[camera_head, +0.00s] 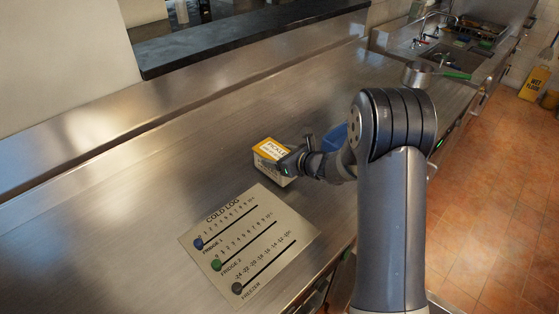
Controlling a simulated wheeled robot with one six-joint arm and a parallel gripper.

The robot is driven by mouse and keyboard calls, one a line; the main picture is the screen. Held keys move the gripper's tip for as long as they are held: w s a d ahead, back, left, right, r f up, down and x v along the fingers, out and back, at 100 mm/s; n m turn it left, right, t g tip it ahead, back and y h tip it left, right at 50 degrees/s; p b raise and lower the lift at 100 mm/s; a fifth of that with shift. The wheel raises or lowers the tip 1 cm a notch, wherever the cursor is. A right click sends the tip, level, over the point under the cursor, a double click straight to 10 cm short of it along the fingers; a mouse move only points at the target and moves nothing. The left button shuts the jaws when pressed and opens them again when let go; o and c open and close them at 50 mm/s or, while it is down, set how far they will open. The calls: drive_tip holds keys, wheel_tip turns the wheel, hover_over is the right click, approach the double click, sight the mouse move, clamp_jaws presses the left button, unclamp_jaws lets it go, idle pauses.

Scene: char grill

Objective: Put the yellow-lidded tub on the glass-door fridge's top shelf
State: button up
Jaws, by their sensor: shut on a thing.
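The yellow-lidded tub (267,164) is at the middle of the steel counter, behind the cold log board. Its lid has a white label that seems to read PICKLE. My gripper (287,166) is at the tub's right side and is shut on it. My arm comes in from the right, and the gripper hides part of the tub's right side. I cannot tell whether the tub rests on the counter or is just above it. The glass-door fridge is not in view.
A cold log board (250,243) with sliders lies on the steel counter (110,215) in front of the tub. A pan with a green handle (419,75) and a sink (459,57) are farther back. A yellow wet-floor sign (538,82) stands on the tiled floor at right.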

drive_tip(key=shift+f, duration=1.05)
drive_tip(key=shift+f, duration=0.25)
drive_tip(key=o, duration=1.4)
